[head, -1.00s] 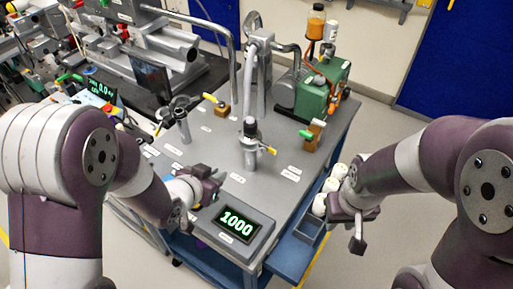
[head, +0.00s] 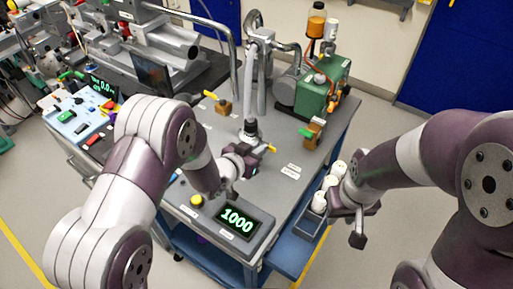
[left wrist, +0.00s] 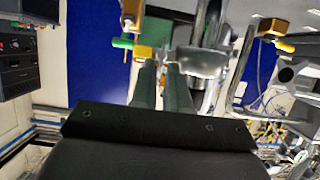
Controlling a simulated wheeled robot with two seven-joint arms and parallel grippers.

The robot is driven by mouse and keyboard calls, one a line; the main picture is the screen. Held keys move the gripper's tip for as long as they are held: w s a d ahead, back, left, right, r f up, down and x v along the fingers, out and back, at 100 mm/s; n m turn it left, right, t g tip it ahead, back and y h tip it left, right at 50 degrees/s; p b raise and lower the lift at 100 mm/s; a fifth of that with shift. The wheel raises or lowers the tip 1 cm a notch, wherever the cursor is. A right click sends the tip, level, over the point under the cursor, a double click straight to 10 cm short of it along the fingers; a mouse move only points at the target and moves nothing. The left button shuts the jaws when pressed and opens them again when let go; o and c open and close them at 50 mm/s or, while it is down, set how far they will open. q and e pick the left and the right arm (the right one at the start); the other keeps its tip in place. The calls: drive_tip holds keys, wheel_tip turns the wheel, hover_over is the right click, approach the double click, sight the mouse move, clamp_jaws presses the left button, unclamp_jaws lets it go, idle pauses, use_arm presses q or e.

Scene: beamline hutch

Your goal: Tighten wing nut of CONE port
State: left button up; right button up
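The metal port post (head: 250,131) stands upright at the middle of the grey bench top, with a yellow wing nut (head: 271,149) low on its right side. No readable label tells me that this is the CONE port. My left gripper (head: 246,167) is just in front of the post and overlaps its lower part; I cannot tell whether they touch. In the left wrist view its two fingers (left wrist: 162,68) are a narrow gap apart, with nothing clearly held. Bright metal (left wrist: 203,62) shows behind them. My right gripper (head: 350,217) hangs open and empty beyond the bench's right edge.
A display reading 1000 (head: 237,221) sits at the front edge. A block with a yellow handle (head: 223,106) and one with a green handle (head: 314,130) stand behind. A green pump (head: 322,87) is at the back right.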

use_arm(q)
clamp_jaws()
drive_tip(key=shift+s+d+f+m+t+y+b, duration=0.25)
drive_tip(key=shift+f+m+t+y+b, duration=0.75)
drive_tip(key=shift+m+b, duration=2)
drive_tip(key=shift+s+d+f+m+t+y+b, duration=0.15)
drive_tip(key=shift+d+f+m+t+b, duration=0.25)
drive_tip(key=shift+m+t+b, duration=1.9)
drive_tip(key=shift+s+d+f+m+t+y+b, duration=0.4)
drive_tip(key=shift+f+m+t+b, duration=0.3)
drive_tip(key=shift+m+b, duration=2.9)
drive_tip(key=shift+w+a+m+p, duration=0.1)
drive_tip(key=shift+w+m+p, duration=0.05)
drive_tip(key=shift+m+p, duration=0.4)
